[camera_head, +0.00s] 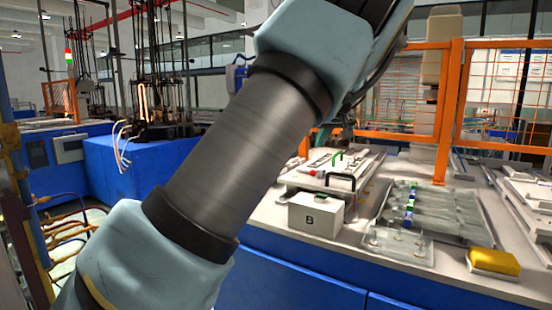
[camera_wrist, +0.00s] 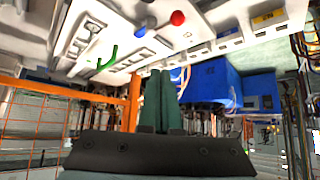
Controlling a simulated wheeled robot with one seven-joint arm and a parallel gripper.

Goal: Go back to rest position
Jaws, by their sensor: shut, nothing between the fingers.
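My gripper (camera_wrist: 161,76) shows in the wrist view as two dark green fingers side by side, shut with nothing between them. In that view the room appears upside down. The fingers point toward the blue machine and the edge of the white worktop (camera_wrist: 210,18). They touch nothing that I can see. In the head view my arm crosses the picture from lower left to upper right, and the gripper is mostly hidden behind it.
A white box marked B (camera_head: 316,216), a tray of clear bags (camera_head: 465,238) and a yellow sponge-like block (camera_head: 494,262) sit on the worktop. A white panel (camera_head: 345,162) with handles lies behind. An orange fence (camera_head: 449,110) stands at the back. Blue machines (camera_head: 120,170) stand left.

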